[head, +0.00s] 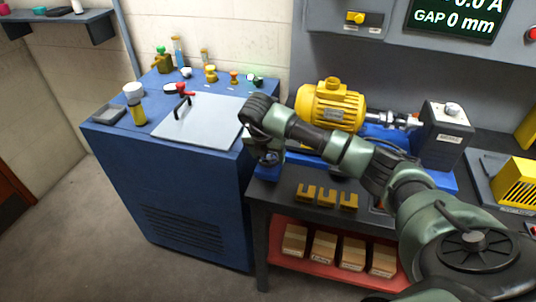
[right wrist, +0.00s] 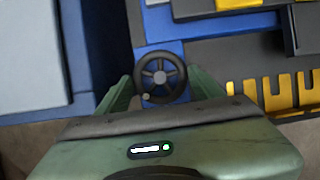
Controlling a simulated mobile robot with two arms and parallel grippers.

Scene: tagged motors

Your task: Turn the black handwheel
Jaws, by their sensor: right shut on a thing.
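The black handwheel (right wrist: 161,76) shows in the right wrist view, a spoked wheel with a pale hub and a small knob near its lower left rim. It sits in front of a blue base. My right gripper (right wrist: 162,92) is shut on the handwheel, with one green finger on each side of it. In the head view my right gripper (head: 268,157) points down at the left end of the bench, and the wrist hides most of the wheel there. The yellow motor (head: 331,106) stands on the blue base just behind the arm. My left gripper is not in view.
A blue cabinet (head: 190,190) with a grey plate (head: 200,122) and a red-handled lever stands close to the left. Several slotted yellow shims (head: 327,197) lie at the bench front. A grey block (head: 440,135) stands right of the motor. Boxes fill a red shelf below.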

